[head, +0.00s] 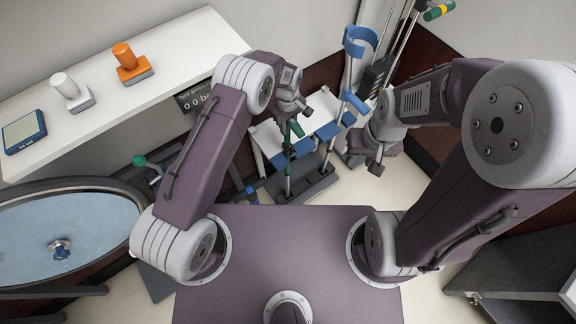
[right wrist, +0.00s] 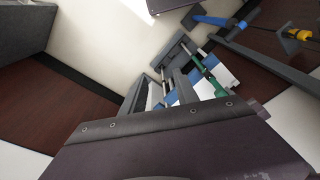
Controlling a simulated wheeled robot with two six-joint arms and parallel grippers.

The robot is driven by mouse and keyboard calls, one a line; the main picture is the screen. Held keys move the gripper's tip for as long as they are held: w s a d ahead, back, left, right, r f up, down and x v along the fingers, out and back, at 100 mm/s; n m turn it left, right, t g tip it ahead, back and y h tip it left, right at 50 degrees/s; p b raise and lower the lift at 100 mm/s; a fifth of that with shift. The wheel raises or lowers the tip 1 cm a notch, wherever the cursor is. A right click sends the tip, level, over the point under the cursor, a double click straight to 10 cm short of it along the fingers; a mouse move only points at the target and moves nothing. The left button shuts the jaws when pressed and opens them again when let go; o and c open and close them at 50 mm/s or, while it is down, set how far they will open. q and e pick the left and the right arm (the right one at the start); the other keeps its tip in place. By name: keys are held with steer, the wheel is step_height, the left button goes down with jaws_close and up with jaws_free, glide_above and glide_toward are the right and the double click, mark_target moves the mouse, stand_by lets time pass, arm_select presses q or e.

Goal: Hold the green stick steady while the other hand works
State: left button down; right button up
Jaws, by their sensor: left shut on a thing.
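The green stick (head: 291,134) stands roughly upright in the middle of the head view, with a green upper part and a thin metallic shaft below. It also shows in the right wrist view (right wrist: 207,75), slanted beside blue and white parts. My left gripper (head: 293,112) is at the stick's upper end and is shut on it; the exact contact is small and partly hidden. My right gripper (head: 375,167) is to the right of the stick, apart from it, pointing down. Its fingers are too unclear to tell whether they are open.
A rack with blue pads (head: 328,131) surrounds the stick's lower part. A blue crutch (head: 359,42) stands behind, between my arms.

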steer(key=shift+o, duration=0.3)
steer(key=shift+o, duration=0.5)
steer(key=a+f+n+g+y, duration=0.1)
steer(key=a+f+g+y, duration=0.3)
steer(key=f, duration=0.3)
steer(key=n+t+y, duration=0.1)
steer(key=t+y, duration=0.4)
steer(key=y, duration=0.4)
glide_toward(294, 154)
steer(key=s+a+r, duration=0.4)
steer(key=s+r, duration=0.3)
steer(key=w+d+f+t+h, duration=0.2)
steer(key=d+f+t, duration=0.1)
steer(key=f+t, duration=0.45)
steer(key=shift+m+g+y, duration=0.3)
steer(key=shift+m+g, duration=0.05)
steer(key=shift+m, duration=0.05)
steer(key=x, duration=1)
steer(key=shift+w+d+f, duration=0.1)
steer(key=shift+w+d, duration=0.05)
